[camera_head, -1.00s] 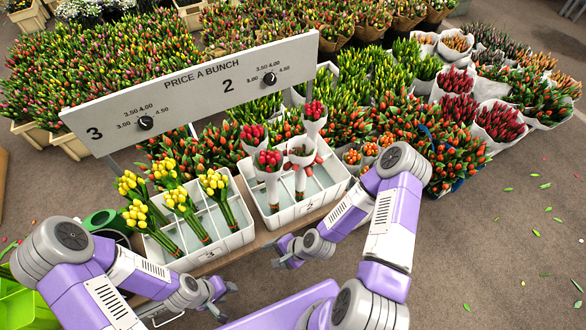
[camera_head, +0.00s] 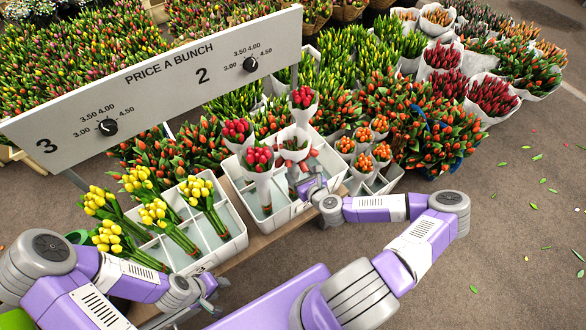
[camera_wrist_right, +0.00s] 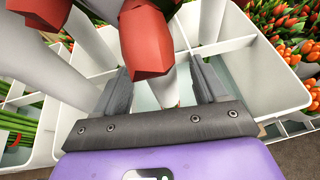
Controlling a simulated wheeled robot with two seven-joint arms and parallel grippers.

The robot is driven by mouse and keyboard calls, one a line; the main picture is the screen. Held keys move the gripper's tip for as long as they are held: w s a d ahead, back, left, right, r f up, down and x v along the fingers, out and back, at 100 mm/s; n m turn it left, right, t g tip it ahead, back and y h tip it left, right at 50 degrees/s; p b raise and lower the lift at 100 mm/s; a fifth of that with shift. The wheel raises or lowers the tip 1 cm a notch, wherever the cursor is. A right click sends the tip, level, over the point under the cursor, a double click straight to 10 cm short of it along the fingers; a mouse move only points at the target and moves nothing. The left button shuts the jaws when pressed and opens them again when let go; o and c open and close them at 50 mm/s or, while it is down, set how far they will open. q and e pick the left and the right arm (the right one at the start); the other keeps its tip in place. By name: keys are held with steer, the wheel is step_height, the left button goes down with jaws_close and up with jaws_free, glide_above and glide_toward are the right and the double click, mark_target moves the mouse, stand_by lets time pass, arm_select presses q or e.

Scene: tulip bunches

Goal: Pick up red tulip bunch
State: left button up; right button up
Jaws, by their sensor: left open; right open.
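Several red tulip bunches in white paper stand in a divided white crate (camera_head: 268,226). One bunch (camera_head: 258,160) is at the front left, one (camera_head: 237,131) behind it, one (camera_head: 303,98) at the back. Another white-wrapped bunch (camera_head: 293,144) stands at the right, close to my right gripper (camera_head: 311,186). In the right wrist view my right gripper (camera_wrist_right: 162,88) is open, its fingers either side of a white wrap's narrow lower end. Large red tulip heads (camera_wrist_right: 147,45) hang over it; contact cannot be told. My left gripper (camera_head: 216,292) is open and empty, low in front of the yellow tulips' crate.
A second white crate (camera_head: 225,254) holds yellow tulip bunches (camera_head: 160,215) at the left. Orange bunches (camera_head: 372,140) stand in compartments to the right. A price board (camera_head: 150,85) spans above the crates. The floor (camera_head: 500,230) at the right is open, with scattered leaves.

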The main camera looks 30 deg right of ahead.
mark_target(296, 172)
steer(key=x, duration=0.2)
steer(key=b+x, duration=0.1)
steer(key=x, duration=0.1)
steer(key=shift+s+a+f, duration=0.1)
steer(key=shift+a+f, duration=0.05)
steer(key=shift+f, duration=0.15)
steer(key=shift+w+f, duration=0.1)
steer(key=shift+w, duration=0.25)
steer(key=c, duration=1.3)
step_height(296, 172, up, 10)
steer(key=p, duration=0.3)
steer(key=shift+p, duration=0.35)
